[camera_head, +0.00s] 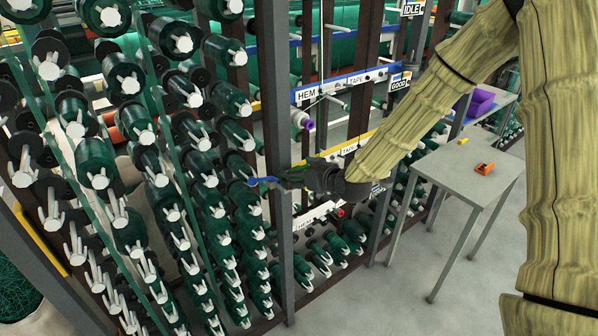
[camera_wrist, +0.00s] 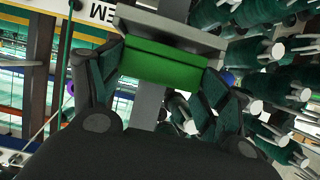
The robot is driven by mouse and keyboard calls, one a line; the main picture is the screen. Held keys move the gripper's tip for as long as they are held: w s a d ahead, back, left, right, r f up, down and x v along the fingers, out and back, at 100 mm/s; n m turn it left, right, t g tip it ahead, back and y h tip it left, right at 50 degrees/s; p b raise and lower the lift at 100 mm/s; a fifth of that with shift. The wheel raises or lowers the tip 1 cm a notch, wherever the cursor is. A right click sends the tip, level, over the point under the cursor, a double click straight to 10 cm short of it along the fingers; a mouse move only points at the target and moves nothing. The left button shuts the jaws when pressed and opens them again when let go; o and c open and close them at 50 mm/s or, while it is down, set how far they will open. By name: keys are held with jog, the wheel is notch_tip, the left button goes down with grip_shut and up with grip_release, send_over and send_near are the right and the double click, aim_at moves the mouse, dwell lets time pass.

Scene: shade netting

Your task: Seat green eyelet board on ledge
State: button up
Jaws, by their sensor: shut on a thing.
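The green eyelet board (camera_wrist: 162,66) is a bright green block between the fingers of my gripper (camera_wrist: 160,62) in the wrist view. My gripper is shut on it, one dark finger at each side. A grey ledge (camera_wrist: 172,28) lies just beyond the board's upper edge in that view; I cannot tell whether they touch. The board's eyelets are not visible. In the head view my gripper (camera_head: 282,180) is beside a grey upright post, and the board is too small and hidden to make out clearly. A blue tip shows left of the gripper.
A grey post (camera_head: 277,110) stands close to my gripper. Racks of dark green rolls (camera_head: 130,80) fill the left. A grey side table (camera_head: 465,172) holding an orange object (camera_head: 484,169) stands at right. Open floor lies in front of it.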

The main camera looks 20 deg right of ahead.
jog(key=shift+f+b, duration=0.3)
jog(key=shift+f, duration=0.15)
jog(key=o, duration=1.1)
jog(key=shift+r, duration=0.1)
jog(key=v, duration=1.2)
